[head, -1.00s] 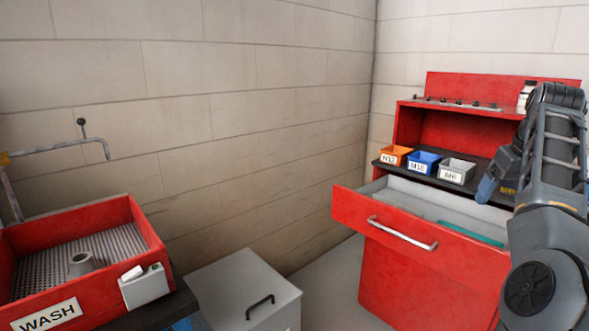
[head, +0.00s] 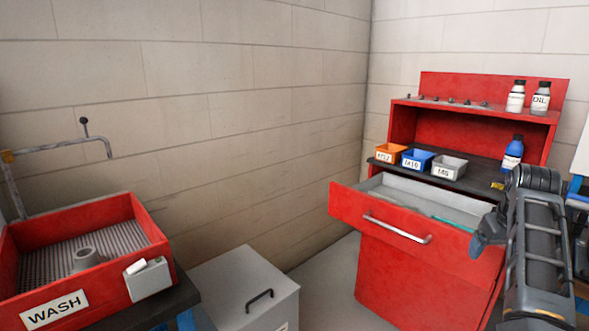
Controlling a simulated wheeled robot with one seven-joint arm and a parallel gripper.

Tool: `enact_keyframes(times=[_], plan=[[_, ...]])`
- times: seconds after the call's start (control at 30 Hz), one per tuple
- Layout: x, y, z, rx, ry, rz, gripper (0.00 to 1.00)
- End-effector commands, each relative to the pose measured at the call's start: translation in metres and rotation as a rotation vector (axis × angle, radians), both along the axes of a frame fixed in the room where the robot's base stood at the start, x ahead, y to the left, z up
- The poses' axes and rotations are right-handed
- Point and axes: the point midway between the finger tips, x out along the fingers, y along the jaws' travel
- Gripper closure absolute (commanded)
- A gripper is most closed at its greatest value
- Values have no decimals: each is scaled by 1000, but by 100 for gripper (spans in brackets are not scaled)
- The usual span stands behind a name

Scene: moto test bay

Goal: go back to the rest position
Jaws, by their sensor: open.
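My arm stands at the right edge of the head view, in front of the red tool cabinet (head: 420,290). My gripper (head: 478,244) shows only in part as a dark blue-grey piece at the left of the arm, beside the open drawer's right end. Its fingertips are not clear in this view; I see nothing held in it. The cabinet's drawer (head: 385,228) is pulled out, with a teal item (head: 452,222) inside.
Orange (head: 389,153), blue (head: 417,160) and grey (head: 449,168) bins stand on the worktop. A blue bottle (head: 512,153) stands right of them. A red wash basin (head: 75,290) and a grey lidded box (head: 245,285) are at left.

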Motion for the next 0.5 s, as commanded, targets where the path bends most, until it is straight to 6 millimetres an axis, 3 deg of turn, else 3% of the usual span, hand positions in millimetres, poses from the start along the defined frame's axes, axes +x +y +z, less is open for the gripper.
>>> enact_keyframes(times=[0.03, 0.2, 0.5], plan=[[-10, 1, -22, -23, -2, -2, 12], [-42, 8, -81, -118, -55, 1, 12], [-113, 35, -157, -246, -176, 52, 12]])
